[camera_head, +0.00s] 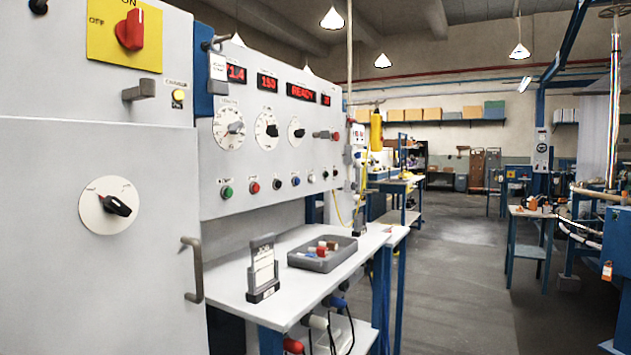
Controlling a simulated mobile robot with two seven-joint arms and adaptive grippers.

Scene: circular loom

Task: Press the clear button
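A white control panel (262,158) stands at the left centre, with a row of push buttons along its lower part. From left to right the row has a green button (227,191), a red button (254,187), a black button (277,184), a blue button (295,181) and further small buttons at the right. The labels above them are too small to read, so I cannot tell which is the clear button. Neither of my grippers is in view.
A white cabinet (80,270) with a handle (192,270) fills the left. Below the panel, a bench (305,296) holds a job card stand (263,270) and a grey tray (322,264) of small parts.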

